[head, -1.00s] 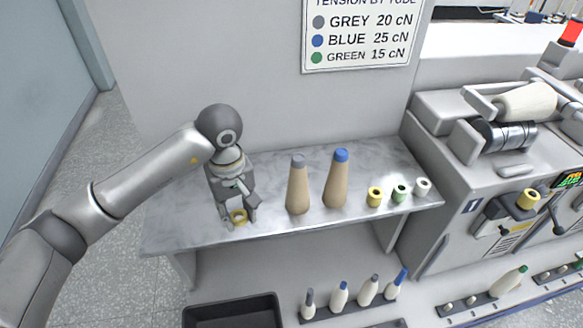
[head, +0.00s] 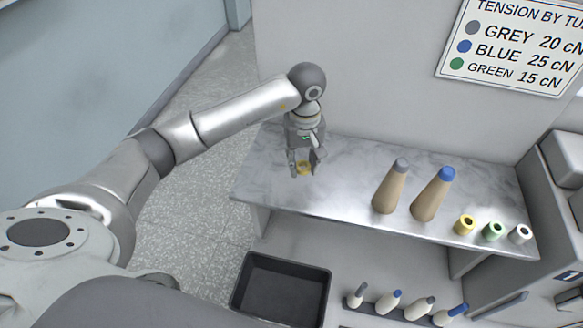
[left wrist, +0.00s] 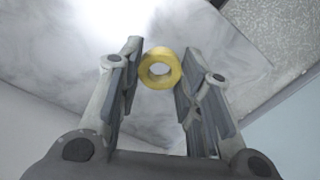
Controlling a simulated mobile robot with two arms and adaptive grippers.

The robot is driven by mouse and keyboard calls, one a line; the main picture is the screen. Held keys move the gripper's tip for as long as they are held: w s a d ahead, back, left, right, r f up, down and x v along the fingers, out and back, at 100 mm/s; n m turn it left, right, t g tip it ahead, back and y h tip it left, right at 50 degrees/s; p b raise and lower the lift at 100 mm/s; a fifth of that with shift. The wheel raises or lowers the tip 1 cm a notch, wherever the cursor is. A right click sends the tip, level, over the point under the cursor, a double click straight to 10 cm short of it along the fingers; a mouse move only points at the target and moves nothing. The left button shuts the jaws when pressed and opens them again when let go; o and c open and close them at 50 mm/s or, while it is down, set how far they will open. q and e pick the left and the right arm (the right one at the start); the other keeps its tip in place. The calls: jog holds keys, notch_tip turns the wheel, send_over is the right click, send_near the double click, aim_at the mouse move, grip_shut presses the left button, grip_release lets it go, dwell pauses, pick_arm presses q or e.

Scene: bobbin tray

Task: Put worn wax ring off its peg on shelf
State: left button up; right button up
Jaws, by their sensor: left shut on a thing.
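The worn wax ring, a yellow ring (head: 304,168), is held over the left end of the marble-topped shelf (head: 345,160). It also shows in the left wrist view (left wrist: 160,69), with its round hole facing the camera. My left gripper (head: 304,163) points down and is shut on the ring, one finger on each side. In the left wrist view the fingertips (left wrist: 160,62) flank it. I cannot tell whether the ring touches the shelf top. My right gripper is not in view.
Grey-tipped (head: 391,187) and blue-tipped (head: 433,194) cones stand on the shelf. Yellow (head: 465,225), green (head: 493,231) and white (head: 520,234) rings sit to their right. A black bin (head: 282,290) and a row of small bobbins (head: 390,302) lie below. Shelf around the gripper is clear.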

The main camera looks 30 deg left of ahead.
aim_at(291, 182)
pick_arm(q)
jog(key=a+f, duration=0.1)
jog(key=a+f+p, duration=0.1)
jog(key=f, duration=0.1)
jog(key=shift+a+f, duration=0.25)
jog(key=shift+a, duration=0.1)
jog(key=f+p, duration=0.2)
jog(key=f, duration=0.1)
jog(key=shift+a, duration=0.3)
jog(key=shift+f, duration=0.55)
jog(key=o, duration=0.7)
jog(key=shift+r, duration=0.15)
